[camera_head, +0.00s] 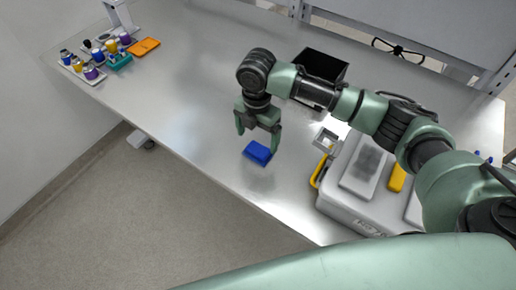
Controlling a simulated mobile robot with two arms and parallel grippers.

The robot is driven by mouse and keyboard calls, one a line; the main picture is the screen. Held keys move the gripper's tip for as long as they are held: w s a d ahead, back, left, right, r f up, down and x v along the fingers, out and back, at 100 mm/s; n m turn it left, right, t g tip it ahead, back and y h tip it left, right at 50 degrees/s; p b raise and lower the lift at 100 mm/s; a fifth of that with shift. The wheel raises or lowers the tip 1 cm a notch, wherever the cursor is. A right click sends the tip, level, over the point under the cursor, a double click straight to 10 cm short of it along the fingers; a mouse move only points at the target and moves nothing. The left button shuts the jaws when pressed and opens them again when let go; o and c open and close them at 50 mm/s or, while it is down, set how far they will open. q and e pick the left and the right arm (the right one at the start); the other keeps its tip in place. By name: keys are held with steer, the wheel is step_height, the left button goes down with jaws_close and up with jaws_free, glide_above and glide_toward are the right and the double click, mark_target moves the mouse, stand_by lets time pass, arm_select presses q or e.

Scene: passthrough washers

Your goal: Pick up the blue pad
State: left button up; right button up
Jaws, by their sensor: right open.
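The blue pad (257,153) lies flat on the metal table (190,120), near its front edge. My right gripper (256,138) is open and points down just above and behind the pad. One finger is to the left of the pad and the other is close to its right side. Whether the right finger touches the pad I cannot tell. My left gripper is not in view.
A white case (340,198) with a yellow handle stands right of the pad. A black open box (322,65) is behind my right arm. Several small bottles and an orange tray (144,47) stand far left. The table between is clear.

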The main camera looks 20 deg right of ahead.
mark_target(258, 149)
steer(key=f+p, duration=0.1)
steer(key=f, duration=0.3)
steer(key=shift+d+p, duration=0.2)
steer(key=shift+p, duration=0.15)
steer(key=shift+w+f, duration=0.1)
steer(key=shift+f, duration=0.35)
steer(key=c, duration=1.4)
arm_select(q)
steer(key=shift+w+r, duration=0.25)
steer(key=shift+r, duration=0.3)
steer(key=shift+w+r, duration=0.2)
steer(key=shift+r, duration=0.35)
arm_select(e)
steer(key=shift+c, duration=0.2)
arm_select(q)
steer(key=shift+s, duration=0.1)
